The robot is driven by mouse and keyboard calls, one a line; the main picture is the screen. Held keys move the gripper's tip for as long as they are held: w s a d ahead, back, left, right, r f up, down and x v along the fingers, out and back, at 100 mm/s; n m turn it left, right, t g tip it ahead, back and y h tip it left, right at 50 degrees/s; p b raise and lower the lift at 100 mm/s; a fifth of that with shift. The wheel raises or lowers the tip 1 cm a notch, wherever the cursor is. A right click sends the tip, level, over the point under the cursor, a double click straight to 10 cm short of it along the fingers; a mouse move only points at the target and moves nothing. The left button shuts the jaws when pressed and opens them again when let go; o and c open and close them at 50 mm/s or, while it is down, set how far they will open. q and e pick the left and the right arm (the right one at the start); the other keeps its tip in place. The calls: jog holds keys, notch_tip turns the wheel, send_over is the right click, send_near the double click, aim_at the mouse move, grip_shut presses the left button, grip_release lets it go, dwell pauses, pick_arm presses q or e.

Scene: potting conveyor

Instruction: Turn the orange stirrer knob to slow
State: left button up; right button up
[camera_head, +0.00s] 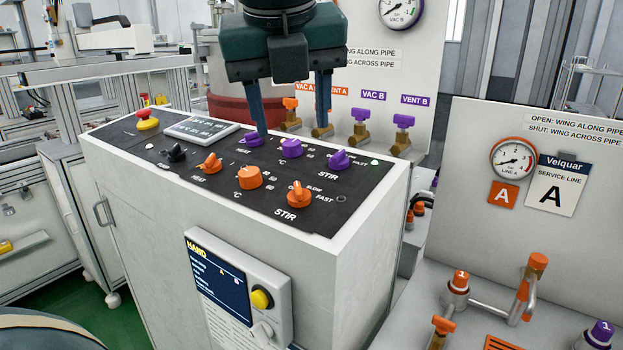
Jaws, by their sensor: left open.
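The orange stirrer knob (299,195) sits on the black sloping top of the control cabinet (365,230), at its front right corner. STIR is printed in front of it, and SLOW and FAST behind it and to its right. Its wing looks roughly upright in the picture; I cannot tell its exact setting. My left gripper (291,133) hangs from the top centre, pointing down, with its two fingers wide apart and nothing between them. It is behind and above the orange stirrer knob, apart from it, over the purple knob row. My right gripper is not in view.
Close by are an orange dial (248,177), an orange heat knob (209,163), a purple stir knob (339,160) and a purple dial (290,148). A red-topped emergency button (147,121) stands at the far left. Valves on pipes (359,134) rise behind the cabinet.

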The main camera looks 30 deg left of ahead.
aim_at(298, 188)
pick_arm(q)
jog(key=x, duration=1)
jog(key=shift+a+f, duration=0.1)
jog(key=shift+f, duration=0.3)
jog(key=shift+x, duration=0.8)
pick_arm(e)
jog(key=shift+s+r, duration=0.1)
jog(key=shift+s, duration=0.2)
pick_arm(q)
jog(key=shift+c, duration=0.7)
jog(key=c, duration=0.8)
